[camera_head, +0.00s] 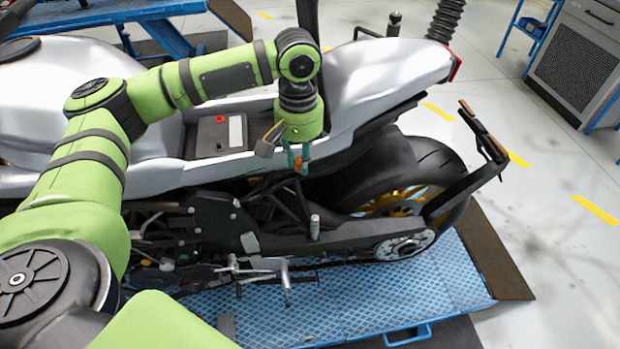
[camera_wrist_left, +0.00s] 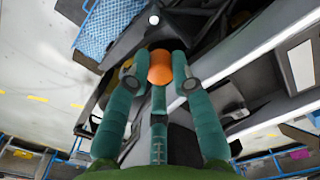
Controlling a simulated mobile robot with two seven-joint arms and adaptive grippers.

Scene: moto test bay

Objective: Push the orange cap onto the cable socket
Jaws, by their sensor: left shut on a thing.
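The orange cap (camera_wrist_left: 160,68) is between the teal fingers of my left gripper (camera_wrist_left: 160,76), which is shut on it. In the head view the left gripper (camera_head: 298,163) points down beside the motorcycle, below the seat, with a little of the orange cap (camera_head: 297,165) showing between the fingers. I cannot make out the cable socket for certain. A small pale round end (camera_wrist_left: 154,19) shows beyond the cap in the wrist view, apart from it; I cannot tell if it is the socket. My right gripper is not in view.
The silver motorcycle (camera_head: 385,75) stands on a blue platform (camera_head: 390,300). Its rear wheel (camera_head: 430,165) is right of the gripper. A dark panel with a red button (camera_head: 219,119) is left of it. A grey peg-like part (camera_head: 315,225) stands below. Open floor lies at right.

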